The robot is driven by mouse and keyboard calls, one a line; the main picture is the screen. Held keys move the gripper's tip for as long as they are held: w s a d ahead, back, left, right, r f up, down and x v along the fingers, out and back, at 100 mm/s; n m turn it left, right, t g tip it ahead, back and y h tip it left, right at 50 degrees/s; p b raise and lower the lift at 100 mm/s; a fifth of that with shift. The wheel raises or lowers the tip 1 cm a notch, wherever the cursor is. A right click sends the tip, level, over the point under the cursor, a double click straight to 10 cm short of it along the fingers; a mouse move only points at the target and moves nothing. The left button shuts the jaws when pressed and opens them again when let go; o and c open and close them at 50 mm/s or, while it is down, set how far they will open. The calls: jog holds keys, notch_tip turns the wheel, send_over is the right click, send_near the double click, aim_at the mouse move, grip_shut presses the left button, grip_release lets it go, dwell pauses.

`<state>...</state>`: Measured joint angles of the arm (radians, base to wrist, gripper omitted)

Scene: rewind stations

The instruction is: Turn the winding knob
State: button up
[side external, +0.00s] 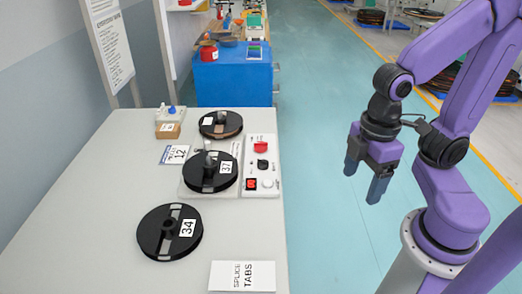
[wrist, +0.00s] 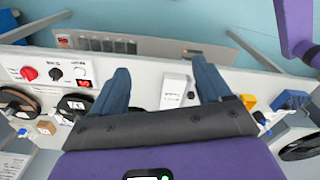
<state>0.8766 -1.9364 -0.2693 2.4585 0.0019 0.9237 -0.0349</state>
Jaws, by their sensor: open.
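The white control panel (side external: 262,200) stands on the bench beside the reel marked 37 (side external: 208,178). It carries a red knob (side external: 261,147), a black knob (side external: 262,163), a small red display (side external: 252,184) and a white knob (side external: 267,183). The red knob (wrist: 29,74) and black knob (wrist: 55,74) also show at the left of the wrist view. The labels are too small to read, so I cannot tell which is the winding knob. My gripper (side external: 367,175) is open and empty, right of the bench over the floor, apart from the panel. Its fingers (wrist: 162,82) point down.
A reel marked 34 (side external: 169,233) lies near the bench front, and another reel (side external: 220,124) lies behind. A splice tabs card (side external: 242,276) is at the front right. A card marked 12 (side external: 175,154) lies at the left. A blue cabinet (side external: 232,85) stands beyond the bench.

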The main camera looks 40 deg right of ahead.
jog(key=w+a+r, duration=0.2)
jog(key=w+a, duration=0.2)
jog(key=w, duration=1)
jog(key=w+d, duration=0.2)
jog(key=w, duration=1.1)
jog(key=m, duration=0.1)
send_over(261, 142)
notch_tip(261, 142, down, 8)
jog(key=r, duration=0.1)
notch_tip(261, 142, down, 17)
jog(key=shift+s+f, duration=0.1)
jog(key=shift+c, duration=0.2)
jog(key=c, duration=1)
